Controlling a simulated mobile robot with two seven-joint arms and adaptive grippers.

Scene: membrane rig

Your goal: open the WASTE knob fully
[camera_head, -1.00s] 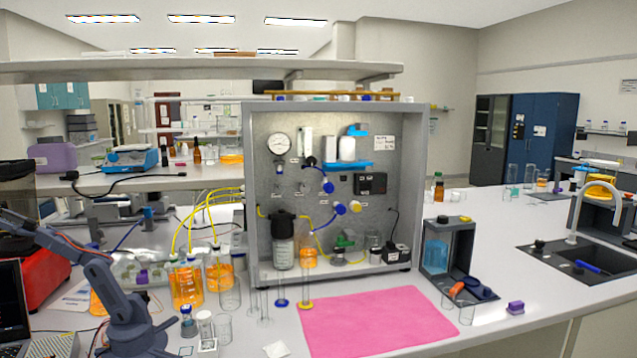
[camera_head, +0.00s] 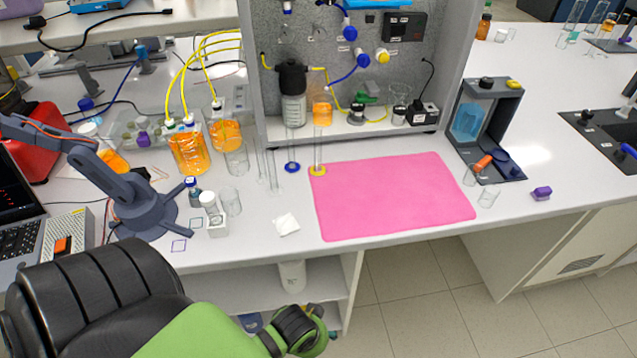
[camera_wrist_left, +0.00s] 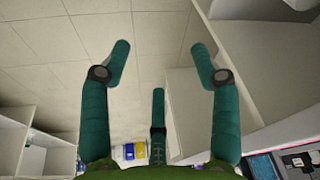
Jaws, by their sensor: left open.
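The grey membrane rig (camera_head: 252,70) stands on the bench in the head view, its top cut off by the frame. Its panel carries a blue knob (camera_head: 349,32), a lower blue knob (camera_head: 362,61) and a yellow-rimmed knob (camera_head: 382,56). The labels are too small to read, so I cannot tell which knob is WASTE. My left arm (camera_head: 200,332) shows at the lower left of the head view, below and apart from the rig. In the left wrist view my left gripper (camera_wrist_left: 160,62) has its green fingers spread and empty, over the floor. My right gripper is not in view.
A pink mat (camera_head: 390,195) lies clear in front of the rig. Glass cylinders (camera_head: 318,150) and orange-filled bottles (camera_head: 188,152) stand left of it. A dark open-fronted box (camera_head: 510,115) stands right of the rig. The bench's front edge lies above my left arm in the picture.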

